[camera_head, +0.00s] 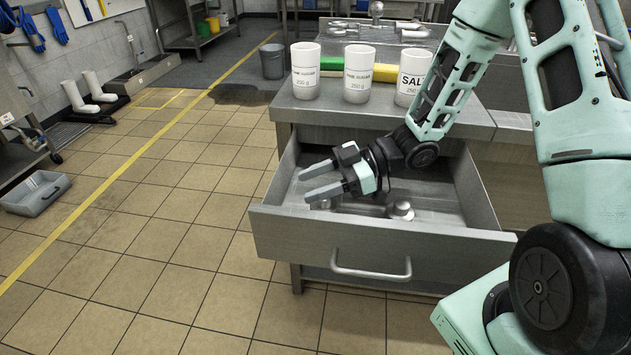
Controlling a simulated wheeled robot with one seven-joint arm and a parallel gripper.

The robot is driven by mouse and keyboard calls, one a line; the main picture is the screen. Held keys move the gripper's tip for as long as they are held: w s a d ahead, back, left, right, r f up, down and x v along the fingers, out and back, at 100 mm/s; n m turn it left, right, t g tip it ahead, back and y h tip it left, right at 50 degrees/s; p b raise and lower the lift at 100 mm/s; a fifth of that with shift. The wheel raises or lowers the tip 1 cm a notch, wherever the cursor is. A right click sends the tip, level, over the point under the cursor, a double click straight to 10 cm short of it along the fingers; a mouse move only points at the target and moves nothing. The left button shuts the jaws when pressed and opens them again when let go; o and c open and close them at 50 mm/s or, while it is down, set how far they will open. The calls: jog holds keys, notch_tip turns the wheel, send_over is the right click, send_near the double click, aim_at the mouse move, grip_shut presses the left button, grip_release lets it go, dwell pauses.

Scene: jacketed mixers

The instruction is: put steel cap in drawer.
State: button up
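The steel drawer (372,240) is pulled well open from the counter. My gripper (318,181) is over the left part of the drawer, its two grey fingers apart and pointing left, with nothing seen between them. A small round steel piece with a knob, which looks like a steel cap (401,210), lies on the drawer floor to the right of the gripper. Another small metal piece (322,204) shows just below the fingers, partly hidden by them. I cannot tell what it is.
Three white containers, one labelled SALT (411,88), stand on the counter (330,110) above the drawer. Green and yellow blocks (375,71) lie behind them. More metal parts (376,12) sit on the far bench.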

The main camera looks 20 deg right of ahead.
jog(key=shift+r, duration=0.15)
jog(key=r+p+v, duration=0.1)
jog(key=p+v, duration=0.1)
jog(key=v, duration=1)
jog(key=w+a+r+m+t+h, duration=0.2)
jog(key=w+a+m+t+h, duration=0.15)
jog(key=w+a+h, duration=0.5)
jog(key=s+a+r+m+g+h, duration=0.1)
jog(key=s+a+m+g+h, duration=0.1)
jog(key=s, duration=1.2)
jog(key=s+a+r+m+g+h, duration=0.2)
jog(key=s+a, duration=0.5)
jog(key=s, duration=0.7)
jog(key=shift+a+g+h, duration=0.3)
jog(key=shift+g+h, duration=0.35)
jog(key=shift+g, duration=0.6)
jog(key=shift+s+m, duration=0.1)
jog(key=shift+m, duration=0.15)
